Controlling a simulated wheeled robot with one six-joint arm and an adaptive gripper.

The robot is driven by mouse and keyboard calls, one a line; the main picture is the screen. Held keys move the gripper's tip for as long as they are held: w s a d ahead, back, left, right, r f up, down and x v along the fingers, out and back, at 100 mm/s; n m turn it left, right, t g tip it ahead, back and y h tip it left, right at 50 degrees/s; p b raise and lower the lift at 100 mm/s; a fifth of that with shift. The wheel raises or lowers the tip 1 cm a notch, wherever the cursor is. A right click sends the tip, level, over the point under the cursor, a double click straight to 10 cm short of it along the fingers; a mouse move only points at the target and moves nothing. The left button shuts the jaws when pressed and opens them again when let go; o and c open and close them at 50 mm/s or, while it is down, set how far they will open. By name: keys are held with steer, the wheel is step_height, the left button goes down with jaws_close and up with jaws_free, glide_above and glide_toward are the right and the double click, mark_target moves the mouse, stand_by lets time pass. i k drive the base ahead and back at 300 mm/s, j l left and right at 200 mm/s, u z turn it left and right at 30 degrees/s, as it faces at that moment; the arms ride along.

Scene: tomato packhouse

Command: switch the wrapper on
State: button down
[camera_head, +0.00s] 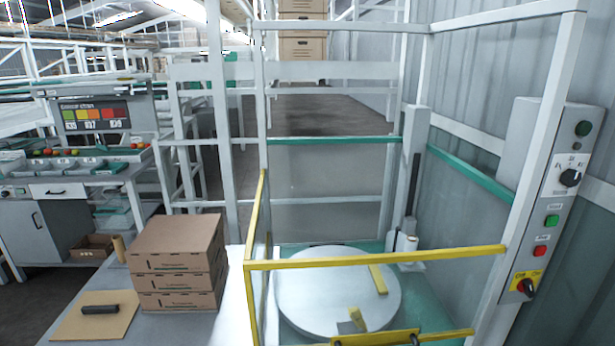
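The wrapper's round grey turntable (335,292) lies on a green floor inside a yellow guard rail (380,259), with no load on it. A pale mast (410,165) stands behind it, with a white roll (405,243) at its foot. The grey control panel (570,150) is on the post at the right. From top to bottom it has a dark green lamp (583,128), a black selector knob (570,177), a green button (552,220), a red button (540,251) and a rotary switch (526,287) on a yellow plate. The labels are too small to read. My gripper is out of view.
A stack of brown cartons (178,262) and a brown board (95,315) with a dark roller (100,309) sit on the grey table at left. A sorting station (100,115) with a display stands behind. Yellow rails and a metal wall (470,90) bound the wrapper.

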mark_target(525, 286)
steer(key=i+j+z, duration=0.1)
steer(key=i+z, duration=0.25)
steer(key=i, duration=0.15)
steer(key=i+j+z, duration=0.3)
steer(key=i, duration=0.2)
